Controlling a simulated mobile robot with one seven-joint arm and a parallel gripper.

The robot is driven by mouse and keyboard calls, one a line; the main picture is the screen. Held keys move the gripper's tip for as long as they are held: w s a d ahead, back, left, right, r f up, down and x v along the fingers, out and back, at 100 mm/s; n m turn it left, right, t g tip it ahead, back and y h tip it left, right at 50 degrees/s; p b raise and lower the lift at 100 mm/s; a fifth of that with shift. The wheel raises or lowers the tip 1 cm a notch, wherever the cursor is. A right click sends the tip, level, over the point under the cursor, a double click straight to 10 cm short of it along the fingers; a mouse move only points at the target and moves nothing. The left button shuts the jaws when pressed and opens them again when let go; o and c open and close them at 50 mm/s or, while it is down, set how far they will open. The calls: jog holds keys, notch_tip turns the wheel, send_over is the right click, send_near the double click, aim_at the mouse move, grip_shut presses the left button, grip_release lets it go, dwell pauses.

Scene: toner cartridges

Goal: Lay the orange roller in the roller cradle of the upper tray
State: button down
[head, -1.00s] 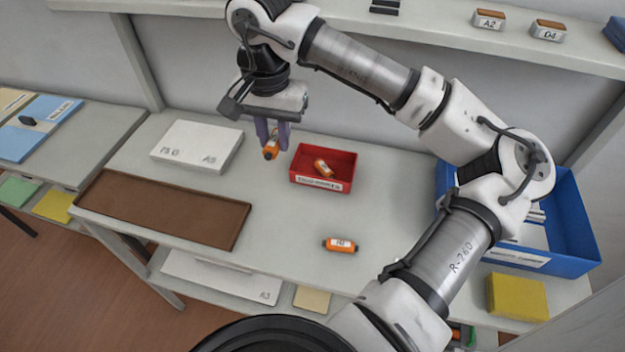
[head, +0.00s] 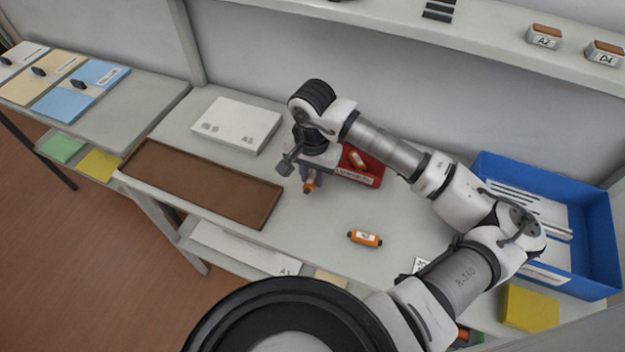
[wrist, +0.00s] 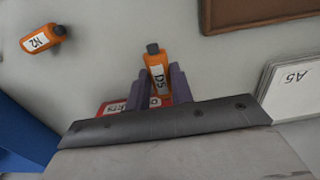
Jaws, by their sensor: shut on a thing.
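My gripper (head: 309,177) is shut on an orange roller (head: 309,187) with a dark end, held at the left front of the red box. In the wrist view the held roller (wrist: 158,68) sticks out between the fingers, and its white label reads D5. A second orange roller (head: 365,238) lies on the table in front; its label reads N2 in the wrist view (wrist: 43,39). A third (head: 357,160) lies in the red box (head: 368,179), which my arm partly covers. I cannot make out a roller cradle or tell which thing is the upper tray.
A brown tray (head: 262,219) lies empty at the table's front left. A white A5 block (head: 236,125) stands behind it. A blue bin (head: 600,250) stands at the right. The shelf above carries blocks A2 (head: 544,37) and D4 (head: 604,53) and a dark slatted piece (head: 438,11).

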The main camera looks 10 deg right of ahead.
aim_at(312, 177)
notch_tip(312, 177, down, 3)
jog(key=shift+f+p, duration=0.2)
jog(key=shift+p, duration=0.25)
jog(key=shift+f, duration=0.25)
jog(key=shift+f+b, duration=0.2)
jog(key=shift+b, duration=0.2)
jog(key=c, duration=1.2)
grip_release()
jog(key=shift+r, duration=0.1)
jog(key=shift+c, duration=0.2)
